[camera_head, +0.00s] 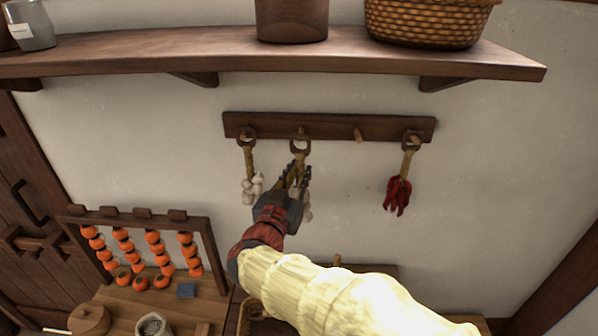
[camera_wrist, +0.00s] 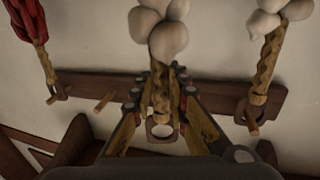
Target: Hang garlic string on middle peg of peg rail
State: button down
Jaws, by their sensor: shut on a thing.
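The dark peg rail (camera_head: 329,128) is on the wall under the shelf. My gripper (camera_head: 296,178) is shut on a garlic string (camera_head: 299,161), a braided stem with a dark ring at its top. The ring overlaps the rail left of its centre; I cannot tell whether a peg passes through it. My fingers hide most of its bulbs in the head view. In the wrist view the fingers (camera_wrist: 159,92) flank the stem, the white bulbs (camera_wrist: 160,30) show above and the ring below. The peg (camera_head: 358,135) right of the held ring is bare.
Another garlic string (camera_head: 249,175) hangs on the leftmost peg, close to my gripper. A red chilli string (camera_head: 398,190) hangs on the rightmost peg. The shelf (camera_head: 330,59) juts out above the rail. A rack of orange fruit (camera_head: 140,220) stands at lower left.

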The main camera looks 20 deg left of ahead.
jog(key=shift+w+a+f+p, duration=0.1)
jog(key=shift+w+a+p, duration=0.15)
jog(key=shift+w+p, duration=0.65)
jog(key=shift+w+a+p, duration=0.2)
jog(key=shift+w+p, duration=0.5)
jog(key=shift+w, duration=0.35)
jog(key=shift+w+f+b, duration=0.1)
jog(key=shift+f+b, duration=0.15)
jog(key=shift+b, duration=0.4)
jog(key=shift+w+a+f+b, duration=0.1)
jog(key=shift+w+b, duration=0.2)
jog(key=shift+b, duration=0.6)
jog(key=shift+w+b, duration=0.15)
jog(key=shift+b, duration=1.15)
jog(key=c, duration=1.7)
grip_release()
jog(key=shift+o, duration=0.2)
